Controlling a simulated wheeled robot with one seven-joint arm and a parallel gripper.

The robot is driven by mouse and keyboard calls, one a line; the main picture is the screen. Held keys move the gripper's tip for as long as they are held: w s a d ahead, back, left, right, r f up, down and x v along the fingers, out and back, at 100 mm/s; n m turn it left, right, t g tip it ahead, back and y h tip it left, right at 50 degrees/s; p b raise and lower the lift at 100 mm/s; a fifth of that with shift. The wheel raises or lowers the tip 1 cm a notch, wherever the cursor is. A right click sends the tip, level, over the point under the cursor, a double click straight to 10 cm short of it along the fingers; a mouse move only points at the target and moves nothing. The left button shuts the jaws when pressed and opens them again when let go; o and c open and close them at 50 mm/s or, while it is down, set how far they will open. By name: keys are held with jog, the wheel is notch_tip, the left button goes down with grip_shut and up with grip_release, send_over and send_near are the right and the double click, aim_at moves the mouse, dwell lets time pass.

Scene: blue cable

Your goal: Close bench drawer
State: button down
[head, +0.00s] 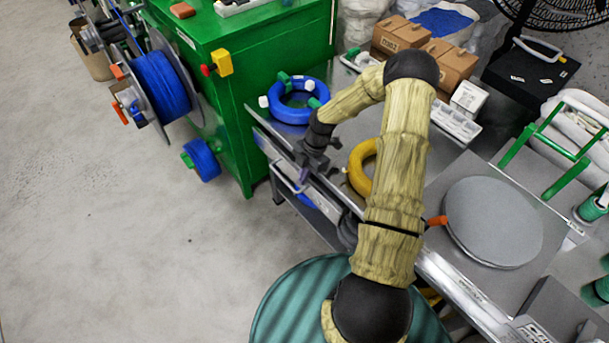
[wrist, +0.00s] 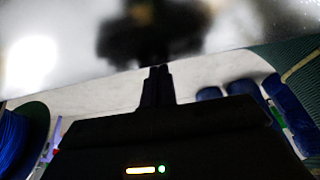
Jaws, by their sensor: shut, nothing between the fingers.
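The bench (head: 345,132) has a grey metal top, and a pale drawer (head: 322,203) with a bar handle (head: 284,179) shows under its left edge. How far the drawer stands out is hard to tell, as my gripper covers part of it. My gripper (head: 304,183) points down beside the drawer front, close to the handle; contact cannot be told. In the wrist view my gripper's fingers (wrist: 158,74) are together and empty, facing a bright, blurred metallic surface (wrist: 60,45) with a dark reflection in it.
A blue cable coil (head: 293,101) and a yellow coil (head: 358,170) lie on the bench near my forearm. A round grey plate (head: 494,221) lies to the right. A green cabinet (head: 262,62) with a blue cable reel (head: 160,86) stands left. The floor at left is clear.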

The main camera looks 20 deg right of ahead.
jog(key=shift+s+a, duration=0.15)
jog(key=shift+a, duration=0.4)
jog(key=shift+s+a+r, duration=0.15)
jog(key=shift+a+r, duration=0.1)
jog(key=shift+a, duration=0.3)
jog(key=shift+s+a+r, duration=0.1)
jog(key=shift+a+r, duration=0.1)
jog(key=shift+a, duration=0.35)
jog(key=s+v, duration=0.1)
jog(key=v, duration=0.8)
jog(key=shift+w+p, duration=0.3)
jog(key=shift+p, duration=0.15)
